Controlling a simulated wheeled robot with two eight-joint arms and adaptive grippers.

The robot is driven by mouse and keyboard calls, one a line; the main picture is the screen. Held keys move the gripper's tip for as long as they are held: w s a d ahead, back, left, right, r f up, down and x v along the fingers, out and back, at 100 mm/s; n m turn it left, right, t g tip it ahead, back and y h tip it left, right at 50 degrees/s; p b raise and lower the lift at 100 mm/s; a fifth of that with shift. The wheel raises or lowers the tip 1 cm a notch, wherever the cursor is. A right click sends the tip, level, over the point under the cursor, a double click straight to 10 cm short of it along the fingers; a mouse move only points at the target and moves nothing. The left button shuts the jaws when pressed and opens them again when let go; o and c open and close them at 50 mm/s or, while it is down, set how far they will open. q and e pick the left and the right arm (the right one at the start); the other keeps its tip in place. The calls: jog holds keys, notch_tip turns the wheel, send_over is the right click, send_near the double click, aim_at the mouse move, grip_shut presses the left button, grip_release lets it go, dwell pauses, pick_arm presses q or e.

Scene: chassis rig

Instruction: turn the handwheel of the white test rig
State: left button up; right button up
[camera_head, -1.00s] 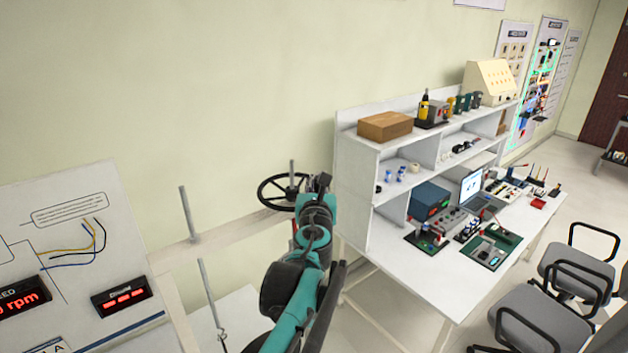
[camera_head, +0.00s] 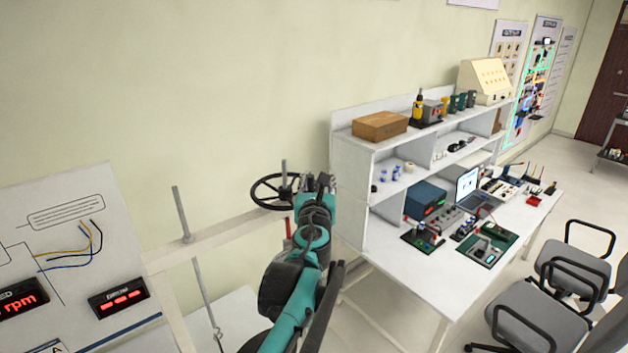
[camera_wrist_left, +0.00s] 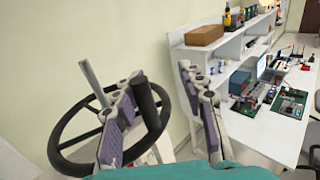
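The black handwheel (camera_head: 272,204) of the white test rig (camera_head: 205,242) stands left of centre in the head view, with a metal rod rising through its middle. It fills the left of the left wrist view (camera_wrist_left: 62,140). A dark upright handle (camera_wrist_left: 146,108) stands at its right side. My left gripper (camera_head: 320,183) is at the wheel's right edge. In the wrist view its two fingers (camera_wrist_left: 162,75) are spread apart. The handle stands between them, close to the left finger, with a clear gap to the right finger. Whether the left finger touches it, I cannot tell. My right gripper is not in view.
A white bench (camera_head: 400,287) with a shelf unit (camera_head: 349,195) stands just right of the gripper, holding a brown box (camera_head: 380,126) and electronics. Grey chairs (camera_head: 545,315) stand at the lower right.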

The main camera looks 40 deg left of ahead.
aim_at(311, 183)
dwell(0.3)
pick_arm(q)
jog(key=shift+a, duration=0.1)
jog(key=shift+s, duration=0.15)
jog(key=shift+s+p, duration=0.3)
jog(key=shift+s, duration=0.2)
jog(key=shift+p+v, duration=0.4)
jog(key=shift+v, duration=0.7)
jog(key=shift+s+d+p, duration=0.2)
jog(key=shift+s+p, duration=0.3)
jog(key=shift+s, duration=0.45)
jog(key=shift+s+d+p, duration=0.15)
jog(key=shift+s+p, duration=0.35)
jog(key=shift+s, duration=0.5)
jog(key=shift+s+d+p, duration=0.2)
jog(key=shift+s+p, duration=0.3)
jog(key=shift+s, duration=0.45)
jog(key=v, duration=0.7)
jog(key=shift+s, duration=0.2)
